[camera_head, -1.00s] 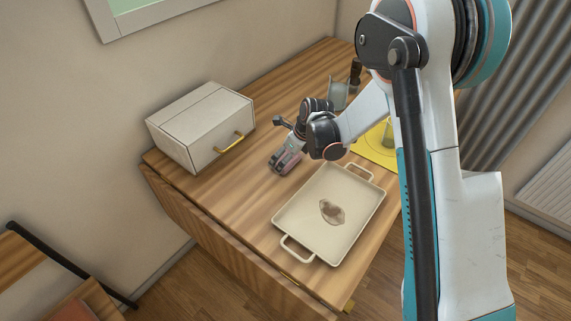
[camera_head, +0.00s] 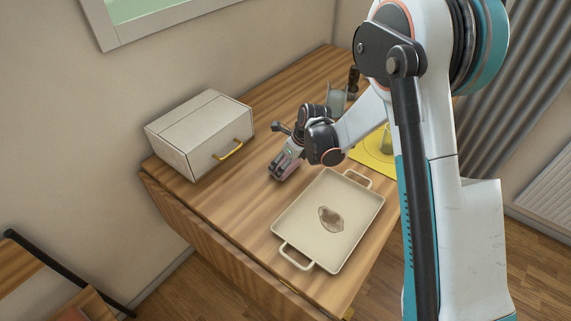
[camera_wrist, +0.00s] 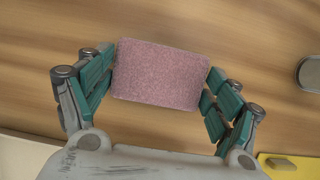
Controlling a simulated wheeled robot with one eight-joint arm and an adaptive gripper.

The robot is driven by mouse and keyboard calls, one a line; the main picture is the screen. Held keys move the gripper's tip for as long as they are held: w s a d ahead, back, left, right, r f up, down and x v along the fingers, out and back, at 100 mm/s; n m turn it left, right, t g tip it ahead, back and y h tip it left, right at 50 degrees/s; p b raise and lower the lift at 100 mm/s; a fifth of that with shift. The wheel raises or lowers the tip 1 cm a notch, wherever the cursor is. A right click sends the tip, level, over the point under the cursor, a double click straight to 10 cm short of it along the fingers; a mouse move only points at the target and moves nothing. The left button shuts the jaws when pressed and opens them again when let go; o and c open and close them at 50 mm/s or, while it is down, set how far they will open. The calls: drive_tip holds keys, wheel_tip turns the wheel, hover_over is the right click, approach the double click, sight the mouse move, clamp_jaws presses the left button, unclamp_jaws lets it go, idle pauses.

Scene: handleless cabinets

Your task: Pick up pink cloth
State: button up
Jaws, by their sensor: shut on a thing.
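The pink cloth (camera_wrist: 160,74) looks like a thick, flat rectangular pad in the wrist view. It sits between the teal fingers of my gripper (camera_wrist: 162,76), which touch its left and right sides. In the head view my gripper (camera_head: 283,168) is low over the wooden table, between the white box and the tray, shut on the cloth (camera_head: 291,173). The cloth is partly hidden there by the fingers. I cannot tell whether it is clear of the tabletop.
A cream tray (camera_head: 300,222) with a brown stain lies just in front of my gripper. A white box (camera_head: 180,128) with a gold handle stands to the left. A yellow mat (camera_head: 366,158) lies to the right, partly behind my arm. Bare wood (camera_head: 225,200) lies toward the front left.

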wheel_tip(320, 180, up, 19)
drive_tip(key=p, duration=0.6)
